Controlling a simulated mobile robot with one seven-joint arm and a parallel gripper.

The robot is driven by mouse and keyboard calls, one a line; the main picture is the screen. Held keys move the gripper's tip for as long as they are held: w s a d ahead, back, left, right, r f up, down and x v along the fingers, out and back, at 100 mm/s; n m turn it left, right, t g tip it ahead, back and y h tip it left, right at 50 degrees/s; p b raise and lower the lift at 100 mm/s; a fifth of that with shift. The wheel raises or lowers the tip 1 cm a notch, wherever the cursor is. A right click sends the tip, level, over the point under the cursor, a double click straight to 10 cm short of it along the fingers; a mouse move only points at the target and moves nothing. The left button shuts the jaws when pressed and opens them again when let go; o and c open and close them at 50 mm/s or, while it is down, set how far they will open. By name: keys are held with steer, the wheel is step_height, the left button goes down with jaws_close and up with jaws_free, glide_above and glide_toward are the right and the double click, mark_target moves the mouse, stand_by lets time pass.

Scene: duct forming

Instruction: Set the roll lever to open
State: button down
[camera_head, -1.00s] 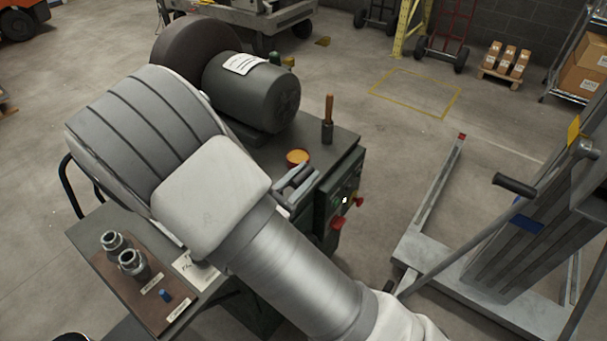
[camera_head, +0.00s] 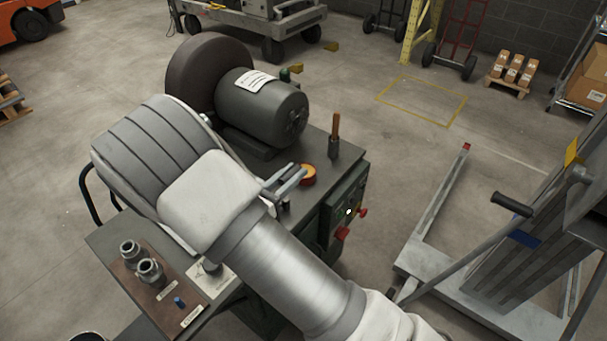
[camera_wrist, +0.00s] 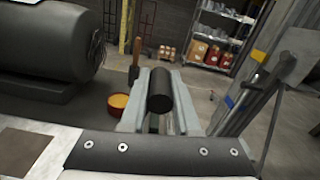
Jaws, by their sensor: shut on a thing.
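My gripper (camera_head: 283,180) is over the green machine bench, right of the arm's pale wrist housing. In the wrist view, its two grey fingers (camera_wrist: 160,110) lie on either side of a black cylindrical grip (camera_wrist: 160,88) and are shut on it. This grip appears to be the handle of the roll lever. The lever's shaft and pivot are hidden below the fingers and wrist, so its setting cannot be read. In the head view only a small dark bit shows under the fingers.
An orange-yellow cup (camera_head: 308,174) and an upright wooden-handled tool (camera_head: 335,130) stand close to the gripper. A dark motor (camera_head: 265,108) and ribbed grey housing (camera_head: 150,150) sit behind and left. Red buttons (camera_head: 343,234) are on the bench side. A lift (camera_head: 530,240) stands right.

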steer(key=w+a+n+p, duration=0.2)
steer(key=w+a+n, duration=0.4)
steer(key=a, duration=0.3)
steer(key=shift+w+a+f+n, duration=0.15)
steer(key=shift+w+f+n, duration=0.1)
steer(key=shift+w+n, duration=0.25)
steer(key=shift+w, duration=0.1)
steer(key=c, duration=0.7)
jaws_free()
steer(key=shift+o, duration=0.2)
steer(key=b+v, duration=0.1)
steer(key=v, duration=1.6)
steer(key=shift+a, duration=0.2)
